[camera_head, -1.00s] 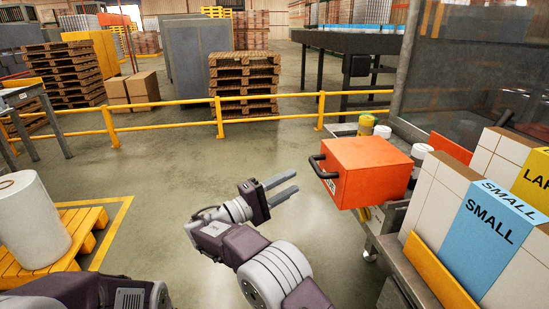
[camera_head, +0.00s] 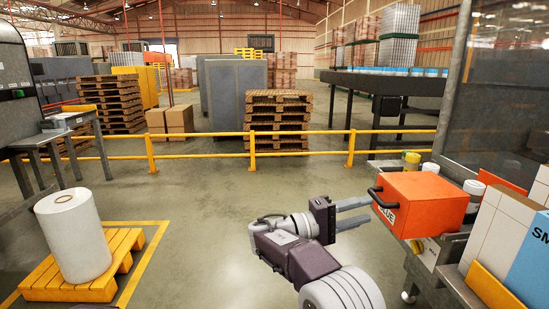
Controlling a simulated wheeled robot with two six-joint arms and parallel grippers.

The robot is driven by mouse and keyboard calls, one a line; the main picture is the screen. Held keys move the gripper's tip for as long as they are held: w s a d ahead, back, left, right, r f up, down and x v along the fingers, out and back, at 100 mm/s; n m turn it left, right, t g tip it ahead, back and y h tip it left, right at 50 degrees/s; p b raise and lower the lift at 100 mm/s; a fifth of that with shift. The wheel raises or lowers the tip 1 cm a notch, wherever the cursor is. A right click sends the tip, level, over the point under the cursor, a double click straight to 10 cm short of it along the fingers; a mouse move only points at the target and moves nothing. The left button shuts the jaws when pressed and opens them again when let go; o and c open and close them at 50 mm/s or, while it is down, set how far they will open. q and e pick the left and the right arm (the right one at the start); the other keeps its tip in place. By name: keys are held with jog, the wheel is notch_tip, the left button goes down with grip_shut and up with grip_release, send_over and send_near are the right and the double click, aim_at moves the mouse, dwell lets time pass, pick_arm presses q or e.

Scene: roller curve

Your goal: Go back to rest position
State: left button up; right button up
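My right gripper (camera_head: 353,212) shows in the lower middle of the head view. Its two fingers are apart with nothing between them, and they point right toward the orange box. The orange box (camera_head: 428,200) has a black handle on its left side and sits on the cart at the right. A small gap seems to lie between the fingertips and the box, though depth is hard to judge. My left gripper is out of view; only a bit of dark arm shows at the bottom left edge.
A white roll (camera_head: 73,236) stands on a yellow pallet (camera_head: 52,284) at the left. White and blue boxes (camera_head: 504,236) stand on the cart at the right. A yellow railing (camera_head: 200,157) crosses behind. The floor between the pallet and my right arm is clear.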

jog(key=s+d+f+g+y, duration=0.5)
jog(key=s+d+f+y, duration=0.1)
jog(key=s+d+f, duration=0.6)
jog(key=s+a+f+m+g+y, duration=0.1)
jog(key=s+a+f+y, duration=0.4)
jog(key=s+f+y, duration=0.5)
jog(key=s+a+f+m+y, duration=0.2)
jog(key=s+a+f, duration=0.4)
jog(key=a+f, duration=0.3)
jog(key=w+a+r+t+p, duration=0.1)
jog(key=w+r+t+p, duration=0.1)
jog(key=r+p, duration=1.8)
jog(key=shift+w+r+y, duration=0.3)
jog(key=shift+w+y, duration=0.1)
jog(key=shift+w, duration=0.15)
jog(key=shift+f, duration=0.1)
